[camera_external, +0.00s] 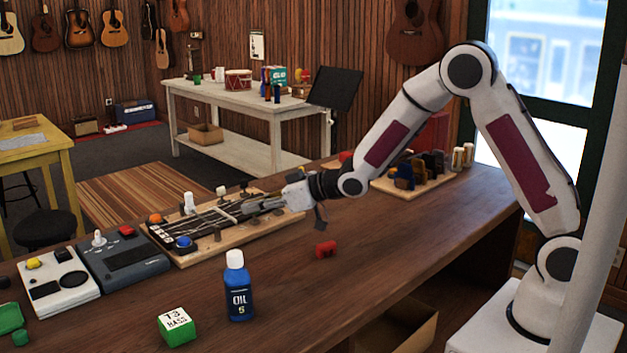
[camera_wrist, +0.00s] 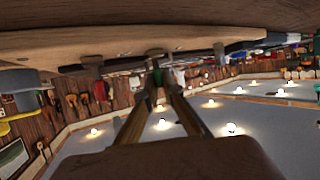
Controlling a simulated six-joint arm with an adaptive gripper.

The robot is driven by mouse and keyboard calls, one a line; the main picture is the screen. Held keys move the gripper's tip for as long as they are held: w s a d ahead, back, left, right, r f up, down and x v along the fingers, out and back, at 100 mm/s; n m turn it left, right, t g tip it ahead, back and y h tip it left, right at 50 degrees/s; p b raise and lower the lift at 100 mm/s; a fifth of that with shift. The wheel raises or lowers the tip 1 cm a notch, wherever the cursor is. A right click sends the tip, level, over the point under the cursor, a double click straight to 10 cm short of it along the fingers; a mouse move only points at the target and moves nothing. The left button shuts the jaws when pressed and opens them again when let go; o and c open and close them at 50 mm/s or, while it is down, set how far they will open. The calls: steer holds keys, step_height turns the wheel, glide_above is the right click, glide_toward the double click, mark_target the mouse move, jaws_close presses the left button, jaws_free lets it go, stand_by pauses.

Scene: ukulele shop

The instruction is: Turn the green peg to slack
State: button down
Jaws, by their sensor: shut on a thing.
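The wooden board (camera_external: 205,252) with a dark stringed neck lies on the bench in the external view. It bears an orange button (camera_external: 155,218), a blue button (camera_external: 184,243) and several pale and dark pegs. My gripper (camera_external: 250,209) reaches in low from the right, level, at the board's right part. In the wrist view, which is upside down, the two fingers (camera_wrist: 158,82) converge on a small green peg (camera_wrist: 160,104). They are shut on it, and only a bit of green shows between them. In the external view the green peg is hidden by the gripper.
Grey and white pedal boxes (camera_external: 122,257) sit left of the board. A tray of small items (camera_external: 420,179) lies behind my arm.

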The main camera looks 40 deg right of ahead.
steer(key=shift+m+t+h, duration=0.9)
steer(key=shift+m+h, duration=1.6)
steer(key=shift+h, duration=0.3)
steer(key=shift+m+g+h, duration=0.3)
steer(key=shift+m+h, duration=1.8)
steer(key=shift+h, duration=0.4)
steer(key=shift+r, duration=0.1)
steer(key=c, duration=2.2)
jaws_free()
steer(key=shift+s, duration=0.1)
steer(key=shift+v, duration=0.9)
steer(key=v, duration=1)
